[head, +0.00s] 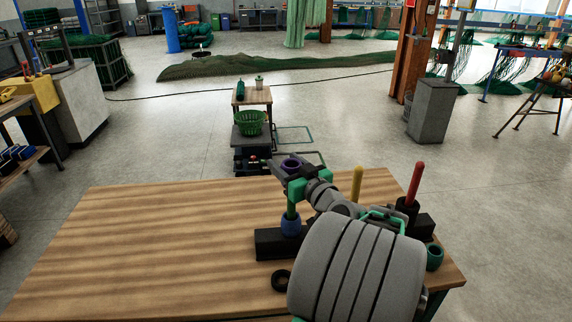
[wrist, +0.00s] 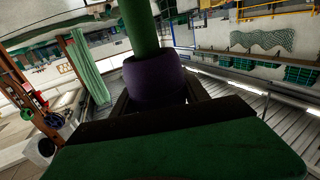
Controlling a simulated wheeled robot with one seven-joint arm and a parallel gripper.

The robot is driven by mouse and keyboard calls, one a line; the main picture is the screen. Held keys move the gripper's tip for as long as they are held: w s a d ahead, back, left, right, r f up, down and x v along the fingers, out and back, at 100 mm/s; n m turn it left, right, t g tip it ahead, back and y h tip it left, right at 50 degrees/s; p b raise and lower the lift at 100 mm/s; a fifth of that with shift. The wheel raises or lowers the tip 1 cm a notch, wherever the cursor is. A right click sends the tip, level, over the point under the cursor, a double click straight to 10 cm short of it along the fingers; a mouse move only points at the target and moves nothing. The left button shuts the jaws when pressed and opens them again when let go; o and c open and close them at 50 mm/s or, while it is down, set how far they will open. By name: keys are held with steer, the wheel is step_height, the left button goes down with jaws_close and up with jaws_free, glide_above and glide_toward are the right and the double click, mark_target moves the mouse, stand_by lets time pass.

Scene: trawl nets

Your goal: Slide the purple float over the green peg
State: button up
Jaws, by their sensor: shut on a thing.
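The purple float (head: 291,163) is a short ring, held with its hole upward above the green peg (head: 291,208). The green peg stands upright in a black block (head: 270,243), with a blue float (head: 291,225) around its lower part. My gripper (head: 293,167) is shut on the purple float. In the wrist view, the purple float (wrist: 155,80) sits between my dark fingers, and the green peg (wrist: 138,25) meets its far edge, a little left of its middle. The float hides the peg's tip, so I cannot tell whether it is inside the hole.
A yellow peg (head: 357,184) and a red peg (head: 415,182) stand to the right, partly behind my arm. A black ring (head: 282,281) lies in front of the block. A teal float (head: 434,257) is at the right. The wooden table (head: 150,245) is clear on the left.

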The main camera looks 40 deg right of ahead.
steer(key=o, duration=1.4)
steer(key=shift+o, duration=0.2)
steer(key=s+a+b, duration=0.1)
steer(key=s, duration=0.6)
steer(key=shift+s+b, duration=0.3)
steer(key=shift+s, duration=0.1)
